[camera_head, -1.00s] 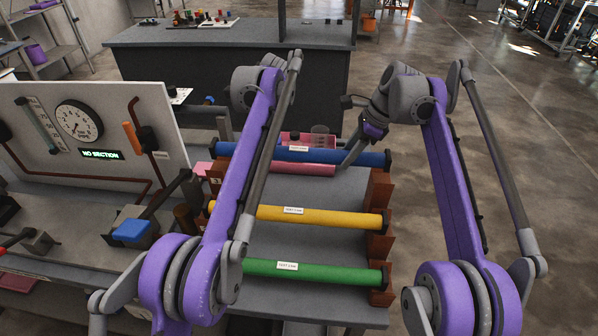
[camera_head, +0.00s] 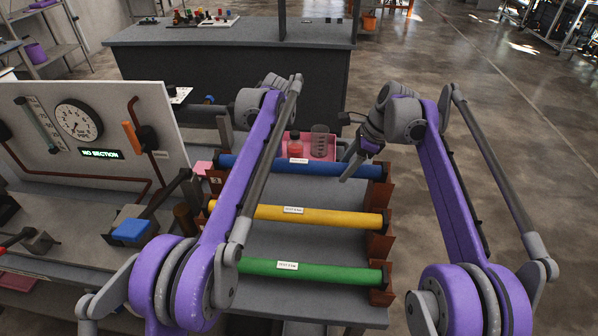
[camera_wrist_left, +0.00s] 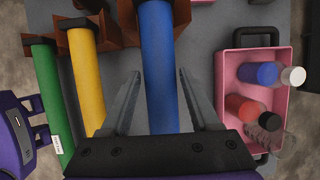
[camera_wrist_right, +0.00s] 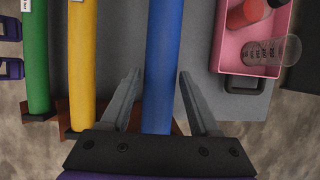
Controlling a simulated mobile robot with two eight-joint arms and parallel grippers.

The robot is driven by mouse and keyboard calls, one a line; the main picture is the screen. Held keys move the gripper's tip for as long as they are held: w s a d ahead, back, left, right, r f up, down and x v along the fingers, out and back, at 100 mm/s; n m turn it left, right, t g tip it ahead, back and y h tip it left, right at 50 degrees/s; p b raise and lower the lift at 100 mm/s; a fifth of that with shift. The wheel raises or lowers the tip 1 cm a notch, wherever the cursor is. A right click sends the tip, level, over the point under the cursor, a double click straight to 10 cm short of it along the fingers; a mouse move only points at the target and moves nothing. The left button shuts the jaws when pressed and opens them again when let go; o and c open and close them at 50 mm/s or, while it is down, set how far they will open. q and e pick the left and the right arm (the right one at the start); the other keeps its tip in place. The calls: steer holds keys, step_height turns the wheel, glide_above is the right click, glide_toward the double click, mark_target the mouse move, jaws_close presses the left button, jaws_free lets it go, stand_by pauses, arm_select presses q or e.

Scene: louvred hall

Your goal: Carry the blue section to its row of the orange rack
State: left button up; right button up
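The blue section (camera_head: 322,168), a long labelled tube, lies across the back row of the rust-orange rack (camera_head: 381,246), its right end at the rack's bracket. It also shows in the left wrist view (camera_wrist_left: 159,60) and right wrist view (camera_wrist_right: 162,60). My right gripper (camera_head: 350,163) is above the tube near its right end. In the right wrist view its fingers (camera_wrist_right: 160,75) stand apart on either side of the tube, with gaps. My left gripper's fingers (camera_wrist_left: 155,76) are likewise open around the tube; in the head view my left arm hides them.
A yellow tube (camera_head: 330,215) and a green tube (camera_head: 330,271) lie in the nearer rows. A pink tray (camera_head: 322,147) with bottles stands just behind the blue section. A gauge panel (camera_head: 110,125) reading "NO SECTION" and a blue-topped block (camera_head: 131,230) are at left.

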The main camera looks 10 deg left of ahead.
arm_select(q)
steer(key=shift+o, duration=0.8)
arm_select(e)
steer(key=shift+o, duration=0.8)
arm_select(q)
steer(key=shift+r, duration=0.1)
steer(key=v, duration=0.7)
steer(key=shift+r, duration=0.15)
arm_select(e)
steer(key=shift+r, duration=0.1)
arm_select(q)
steer(key=shift+d, duration=0.1)
arm_select(e)
steer(key=v, duration=0.7)
steer(key=shift+r, duration=0.15)
steer(key=shift+d, duration=0.1)
